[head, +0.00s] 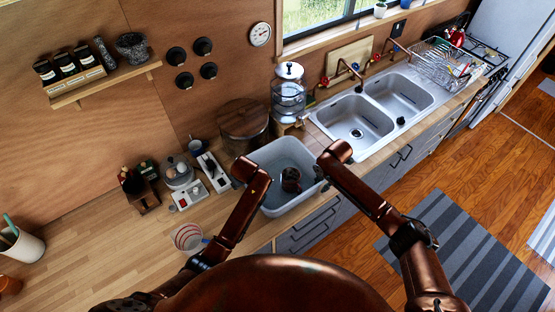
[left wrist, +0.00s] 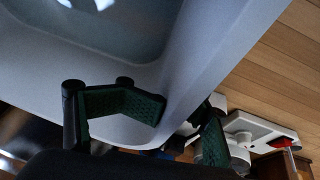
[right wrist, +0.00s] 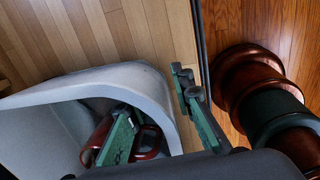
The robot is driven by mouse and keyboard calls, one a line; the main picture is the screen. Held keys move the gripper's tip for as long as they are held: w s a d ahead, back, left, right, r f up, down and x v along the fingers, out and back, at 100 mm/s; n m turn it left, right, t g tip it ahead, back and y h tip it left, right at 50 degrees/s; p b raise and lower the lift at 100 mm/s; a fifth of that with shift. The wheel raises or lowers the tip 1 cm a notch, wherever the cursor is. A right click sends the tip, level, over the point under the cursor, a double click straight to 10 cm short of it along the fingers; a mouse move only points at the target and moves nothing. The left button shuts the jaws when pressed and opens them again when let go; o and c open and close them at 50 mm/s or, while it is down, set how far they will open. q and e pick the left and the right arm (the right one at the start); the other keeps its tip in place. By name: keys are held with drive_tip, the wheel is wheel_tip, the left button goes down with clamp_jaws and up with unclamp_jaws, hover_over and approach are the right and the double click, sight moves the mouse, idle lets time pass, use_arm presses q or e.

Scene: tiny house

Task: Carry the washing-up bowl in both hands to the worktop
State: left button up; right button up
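The washing-up bowl (head: 268,208), a pale grey rectangular tub, stands on the wooden worktop left of the sink, near the front edge. A dark red mug (head: 291,180) is inside it; it also shows in the right wrist view (right wrist: 152,138). My left gripper (left wrist: 183,108) is at the bowl's left side, fingers apart, one inside and one outside the wall (left wrist: 190,75). My right gripper (right wrist: 153,92) straddles the right-hand wall (right wrist: 160,90) in the same way, with a visible gap. In the head view, my arms largely hide both sets of fingers.
The double sink (head: 357,125) and a dish rack (head: 440,62) lie to the right. A large brown pot (head: 243,122) and a glass dispenser (head: 288,95) stand behind the bowl. A white tray (head: 213,172) and a striped cup (head: 187,237) are to the left. The left worktop (head: 110,250) has free room.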

use_arm(q)
drive_tip(key=v, duration=1)
drive_tip(key=shift+r, duration=0.25)
use_arm(e)
drive_tip(key=shift+r, duration=0.1)
use_arm(q)
drive_tip(key=shift+s, duration=0.1)
use_arm(e)
wheel_tip(320, 180, up, 12)
drive_tip(key=s+d, duration=0.1)
